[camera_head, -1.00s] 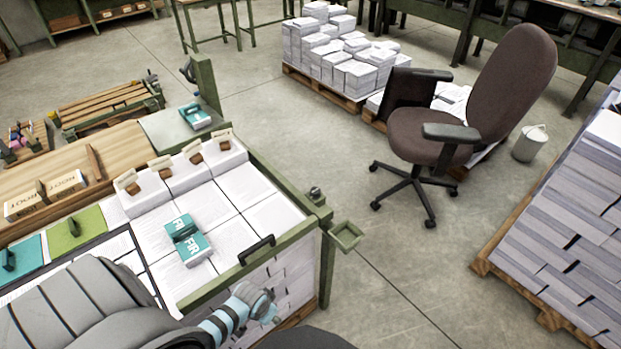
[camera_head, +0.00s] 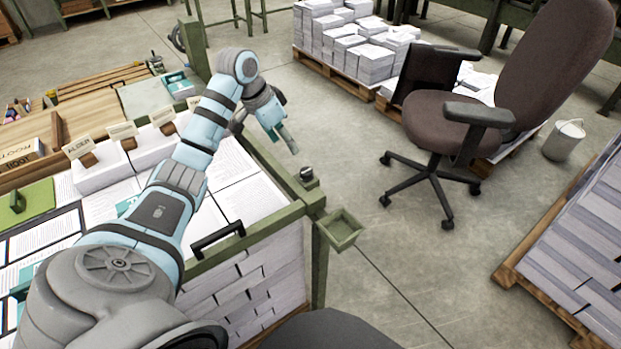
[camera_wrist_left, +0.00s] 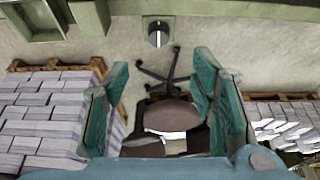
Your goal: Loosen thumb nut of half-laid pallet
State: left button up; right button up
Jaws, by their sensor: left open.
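The dark round thumb nut (camera_head: 306,173) sits on the green rail near the front corner of the frame around the pallet of white paper stacks (camera_head: 262,262). In the left wrist view the thumb nut (camera_wrist_left: 158,36) shows as a dark and bright knob on the green rail at top centre. My left gripper (camera_head: 290,144) hangs at the end of my arm, just behind and left of the nut, apart from it. In the wrist view its two teal fingers (camera_wrist_left: 160,72) are open with nothing between them. My arm hides part of the paper stacks. My right gripper is not in view.
A small green tray (camera_head: 342,229) sticks out from the frame corner. A black handle (camera_head: 218,240) stands on the near rail. A green post (camera_head: 195,55) rises behind. A brown office chair (camera_head: 450,115) and a loaded pallet (camera_head: 575,250) stand right, with clear floor between.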

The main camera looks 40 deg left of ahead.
pick_arm(q)
jog(key=b, duration=0.2)
send_near(306, 171)
jog(key=shift+s+x, duration=0.25)
jog(key=shift+x, duration=0.8)
jog(key=b+x, duration=0.2)
jog(key=x, duration=0.4)
jog(key=shift+w+f, duration=0.1)
jog(key=shift+w, duration=0.1)
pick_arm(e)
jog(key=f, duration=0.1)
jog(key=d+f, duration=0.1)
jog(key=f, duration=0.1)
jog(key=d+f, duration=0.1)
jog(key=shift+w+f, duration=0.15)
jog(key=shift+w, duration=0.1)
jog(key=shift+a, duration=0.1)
